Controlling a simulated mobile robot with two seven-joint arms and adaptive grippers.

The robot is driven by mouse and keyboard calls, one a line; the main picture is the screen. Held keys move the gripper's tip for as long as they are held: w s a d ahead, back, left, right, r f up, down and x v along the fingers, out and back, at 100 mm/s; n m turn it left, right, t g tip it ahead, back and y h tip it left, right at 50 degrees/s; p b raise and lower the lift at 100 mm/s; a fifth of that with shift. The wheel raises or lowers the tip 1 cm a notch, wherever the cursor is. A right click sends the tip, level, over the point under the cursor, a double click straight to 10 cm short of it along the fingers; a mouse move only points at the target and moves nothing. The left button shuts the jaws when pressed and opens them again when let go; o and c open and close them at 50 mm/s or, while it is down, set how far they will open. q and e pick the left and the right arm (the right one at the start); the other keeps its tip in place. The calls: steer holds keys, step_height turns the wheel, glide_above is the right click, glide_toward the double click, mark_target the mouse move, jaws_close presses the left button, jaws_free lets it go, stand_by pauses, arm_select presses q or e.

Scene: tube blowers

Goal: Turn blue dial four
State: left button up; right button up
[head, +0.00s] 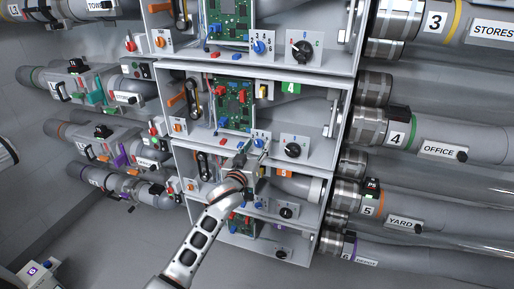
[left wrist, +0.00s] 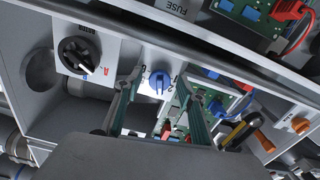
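The blue dial (left wrist: 159,82) of unit four sits on a white panel with numbers around it, in the middle of the left wrist view. In the head view it is partly covered by my left gripper (head: 254,156), in the row with the green 4 label (head: 291,87). In the left wrist view my left gripper (left wrist: 160,73) is open, with one finger on each side of the dial. I cannot tell whether the fingers touch the dial. My right gripper is not in view.
A black dial (head: 294,149) is to the right of the blue dial on the same shelf front. A circuit board (head: 234,106) and orange lever (head: 178,98) are to the left. Similar units lie above and below. Large pipes (head: 410,135) run along the right.

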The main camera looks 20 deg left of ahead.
arm_select(q)
steer(key=c, duration=1.1)
steer(key=shift+c, duration=0.2)
steer(key=shift+r, duration=0.1)
steer(key=shift+m, duration=0.4)
steer(key=shift+m+p, duration=0.6)
steer(key=shift+m, duration=1.6)
steer(key=shift+m+p, duration=0.45)
steer(key=shift+m, duration=0.75)
